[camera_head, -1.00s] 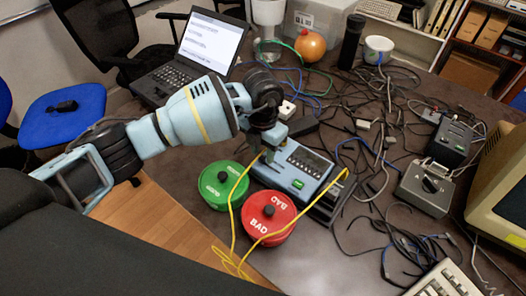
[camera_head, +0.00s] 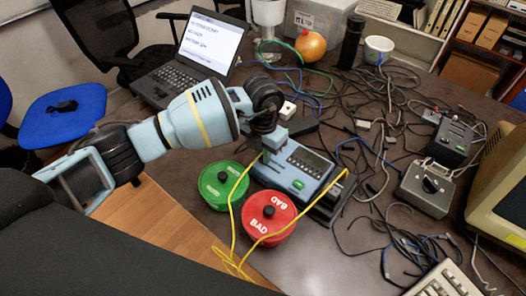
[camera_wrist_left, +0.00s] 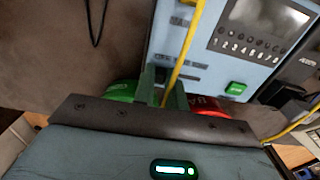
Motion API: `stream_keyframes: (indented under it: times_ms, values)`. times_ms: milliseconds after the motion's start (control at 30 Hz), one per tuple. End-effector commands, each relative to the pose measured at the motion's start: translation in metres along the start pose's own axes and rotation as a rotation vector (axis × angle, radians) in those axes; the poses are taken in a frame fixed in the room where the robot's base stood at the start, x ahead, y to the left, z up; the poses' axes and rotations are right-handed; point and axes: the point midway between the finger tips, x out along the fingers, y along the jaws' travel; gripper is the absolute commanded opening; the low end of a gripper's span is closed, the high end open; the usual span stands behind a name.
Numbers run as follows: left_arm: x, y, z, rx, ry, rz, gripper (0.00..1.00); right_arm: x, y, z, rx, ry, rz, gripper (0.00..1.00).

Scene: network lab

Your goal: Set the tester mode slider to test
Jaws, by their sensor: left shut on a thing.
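The light blue tester (camera_head: 285,176) lies on the dark table, with a dark display, a row of numbered marks and a green button. My left gripper (camera_head: 266,157) points down at its left end. In the left wrist view, the gripper (camera_wrist_left: 161,88) is shut on the small dark mode slider (camera_wrist_left: 161,75) at the tester's near edge. The fingers hide most of the slider, and its label is too small to read. A yellow cable (camera_wrist_left: 186,50) runs across the tester close beside the fingers. My right gripper is not in view.
A green round container (camera_head: 212,187) and a red one marked BAD (camera_head: 283,222) stand in front of the tester. Tangled cables cover the table behind and to the right. A laptop (camera_head: 205,50) is at the back left, and a grey box with a knob (camera_head: 425,190) is at right.

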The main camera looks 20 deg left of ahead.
Motion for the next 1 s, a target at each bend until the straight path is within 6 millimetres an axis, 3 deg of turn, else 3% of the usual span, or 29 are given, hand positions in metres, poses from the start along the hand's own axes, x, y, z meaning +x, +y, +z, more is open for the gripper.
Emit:
stream_keyframes:
  times_ms: [200, 433, 467, 633, 1000]
  values:
    - [-0.003, -0.024, 0.001, 0.002, -0.003, 0.000, 0.00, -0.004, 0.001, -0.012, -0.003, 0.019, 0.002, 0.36]
    - [-0.001, -0.025, 0.001, 0.000, -0.002, -0.001, 0.00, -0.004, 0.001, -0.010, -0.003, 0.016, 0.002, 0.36]
    - [-0.001, -0.025, 0.001, 0.000, -0.002, -0.001, 0.14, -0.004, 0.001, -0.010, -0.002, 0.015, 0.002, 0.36]
    - [-0.001, -0.025, 0.001, 0.000, -0.001, -0.001, 0.35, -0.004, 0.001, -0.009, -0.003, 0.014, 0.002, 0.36]
    - [-0.007, -0.024, 0.001, 0.000, -0.003, 0.000, 0.35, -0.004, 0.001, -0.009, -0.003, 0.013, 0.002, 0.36]
